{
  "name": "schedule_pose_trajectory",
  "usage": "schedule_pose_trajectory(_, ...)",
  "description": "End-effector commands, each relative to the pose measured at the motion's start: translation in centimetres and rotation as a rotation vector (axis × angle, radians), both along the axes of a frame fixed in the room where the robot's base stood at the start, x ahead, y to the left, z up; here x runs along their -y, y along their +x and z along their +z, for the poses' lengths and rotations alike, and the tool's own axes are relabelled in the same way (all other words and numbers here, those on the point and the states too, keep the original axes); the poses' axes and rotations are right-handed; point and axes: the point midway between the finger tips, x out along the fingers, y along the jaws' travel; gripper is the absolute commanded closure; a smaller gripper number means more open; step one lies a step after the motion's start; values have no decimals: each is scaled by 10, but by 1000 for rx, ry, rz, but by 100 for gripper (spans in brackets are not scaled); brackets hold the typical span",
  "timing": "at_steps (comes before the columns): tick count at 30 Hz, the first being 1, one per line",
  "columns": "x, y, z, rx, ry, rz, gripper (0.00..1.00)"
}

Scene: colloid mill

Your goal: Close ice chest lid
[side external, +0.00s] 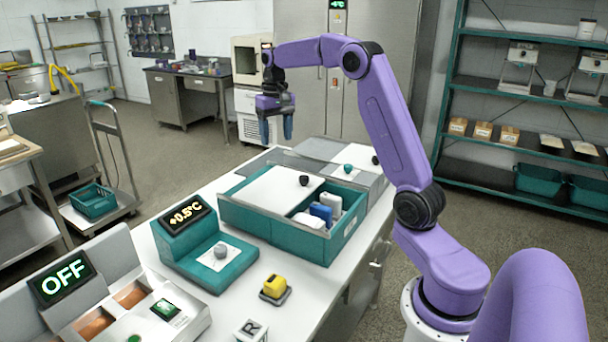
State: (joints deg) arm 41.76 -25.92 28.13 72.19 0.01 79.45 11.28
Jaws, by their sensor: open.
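The ice chest (258,229) is a teal box on the white bench. Its white lid (270,190) with a black knob (304,180) covers the left and back part. The front right part is uncovered and shows blue and white packs (322,211) inside. My gripper (276,136) hangs above and behind the chest, fingers pointing down. It is open, empty and apart from the lid and knob.
Behind the chest are grey compartments with a teal knob (348,168) and a dark knob (376,160). In front stand a teal unit (193,262) reading +0.5°C, a yellow item (275,286), a marked white block (251,330) and a grey unit (185,325) reading OFF.

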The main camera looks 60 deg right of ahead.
Motion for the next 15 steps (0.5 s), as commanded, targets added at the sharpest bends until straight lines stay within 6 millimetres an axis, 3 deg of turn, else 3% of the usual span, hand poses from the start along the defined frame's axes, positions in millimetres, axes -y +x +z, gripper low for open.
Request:
schedule_pose_trajectory(1, 28, 1, -1, -1, 0, -69, 37)
schedule_pose_trajectory(6, 91, -5, -3, -4, 2, -231, 37)
schedule_pose_trajectory(10, 117, -11, -4, -4, 2, -295, 37)
schedule_pose_trajectory(15, 124, -14, -11, -7, 3, -315, 37)
